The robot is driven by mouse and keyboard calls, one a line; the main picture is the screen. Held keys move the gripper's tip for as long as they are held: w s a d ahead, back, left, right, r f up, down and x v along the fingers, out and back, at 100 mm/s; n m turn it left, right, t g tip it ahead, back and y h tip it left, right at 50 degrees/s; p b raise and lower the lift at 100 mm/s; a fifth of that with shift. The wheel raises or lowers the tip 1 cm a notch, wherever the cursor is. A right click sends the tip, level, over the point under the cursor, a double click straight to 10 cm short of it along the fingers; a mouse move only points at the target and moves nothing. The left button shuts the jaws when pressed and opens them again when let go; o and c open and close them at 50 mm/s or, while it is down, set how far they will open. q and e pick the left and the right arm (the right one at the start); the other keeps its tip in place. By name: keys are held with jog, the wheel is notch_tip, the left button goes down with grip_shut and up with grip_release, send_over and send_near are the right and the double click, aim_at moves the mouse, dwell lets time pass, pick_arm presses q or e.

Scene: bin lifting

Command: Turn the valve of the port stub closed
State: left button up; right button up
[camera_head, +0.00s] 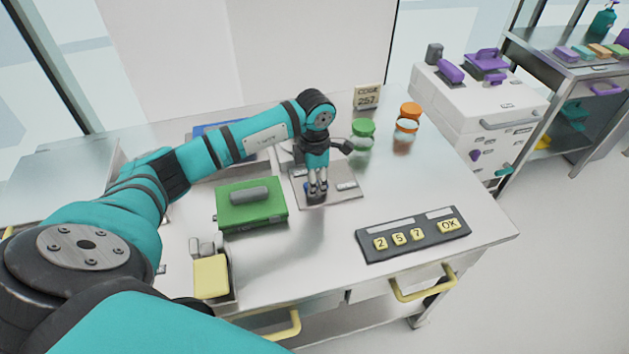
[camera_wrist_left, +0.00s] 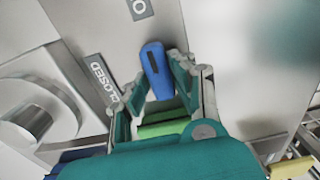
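The valve's blue handle (camera_wrist_left: 157,72) shows in the wrist view above a grey metal plate. A label reading CLOSED (camera_wrist_left: 103,80) lies to its left, and a partly cut-off label starting with O (camera_wrist_left: 139,9) lies above. In the head view the plate (camera_head: 345,199) is on the bench. My left gripper (camera_head: 316,190) points down over it, hiding most of the handle. In the wrist view the gripper (camera_wrist_left: 158,85) is partly open, its fingertips on either side of the handle's lower end. A gap shows on the left; contact on the right cannot be told. My right gripper is not in view.
A green box (camera_head: 250,205) stands left of the plate. A keypad (camera_head: 412,235) is at the front right. Green-lidded (camera_head: 363,130) and orange-lidded (camera_head: 409,112) jars stand behind. A round metal fitting (camera_wrist_left: 30,122) is beside the CLOSED label.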

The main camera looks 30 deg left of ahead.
pick_arm(q)
grip_shut()
jog(key=shift+n, duration=0.3)
jog(key=n+b, duration=0.1)
jog(key=n, duration=0.2)
jog(key=n+b, duration=0.1)
jog(key=n, duration=0.3)
jog(key=shift+n, duration=0.4)
jog(key=n, duration=0.9)
jog(key=shift+r, duration=0.1)
jog(key=shift+n, duration=0.5)
